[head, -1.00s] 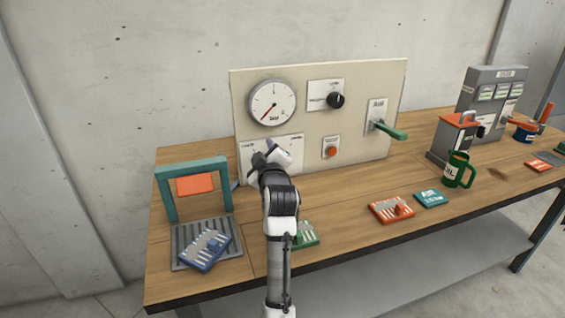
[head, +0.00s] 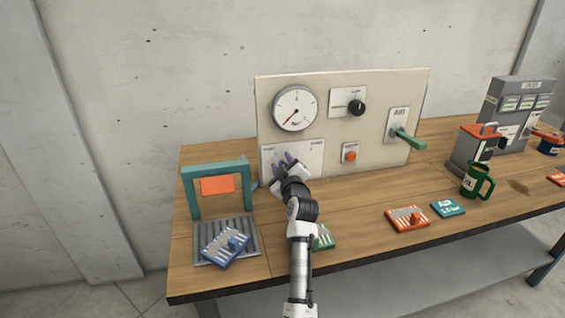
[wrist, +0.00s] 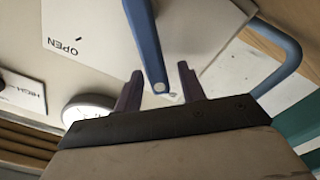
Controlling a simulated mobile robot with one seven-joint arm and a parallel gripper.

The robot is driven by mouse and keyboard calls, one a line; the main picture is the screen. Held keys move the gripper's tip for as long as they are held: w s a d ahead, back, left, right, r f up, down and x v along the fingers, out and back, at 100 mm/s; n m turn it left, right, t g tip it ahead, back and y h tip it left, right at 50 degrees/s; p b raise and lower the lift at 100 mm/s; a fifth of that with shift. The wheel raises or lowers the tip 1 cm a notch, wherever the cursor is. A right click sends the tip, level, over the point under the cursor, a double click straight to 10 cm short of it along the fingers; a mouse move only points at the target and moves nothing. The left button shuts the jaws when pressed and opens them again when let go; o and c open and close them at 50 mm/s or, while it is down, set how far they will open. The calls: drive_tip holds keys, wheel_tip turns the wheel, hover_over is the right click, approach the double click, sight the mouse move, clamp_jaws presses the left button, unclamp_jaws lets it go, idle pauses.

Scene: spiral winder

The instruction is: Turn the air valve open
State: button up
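A white plate (head: 313,153) sits low on the left of the cream panel, partly hidden by my gripper. In the wrist view the plate (wrist: 105,25) carries the word OPEN, and a straight blue lever (wrist: 147,40) lies across it. My gripper (wrist: 160,87) is open, its two purple fingers standing on either side of the lever's round end, with visible gaps on both sides. In the head view my gripper (head: 285,162) is at the plate, and the lever is hidden there. A green lever (head: 410,139) sticks out from a plate marked AIR at the panel's right.
A round gauge (head: 295,108), a black knob (head: 356,107) and a red button (head: 350,156) are on the panel. A green frame (head: 187,195) stands left of my arm. In the wrist view a blue bent bar (wrist: 290,60) is close right of my fingers.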

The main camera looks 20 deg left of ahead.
clamp_jaws()
idle(0.3)
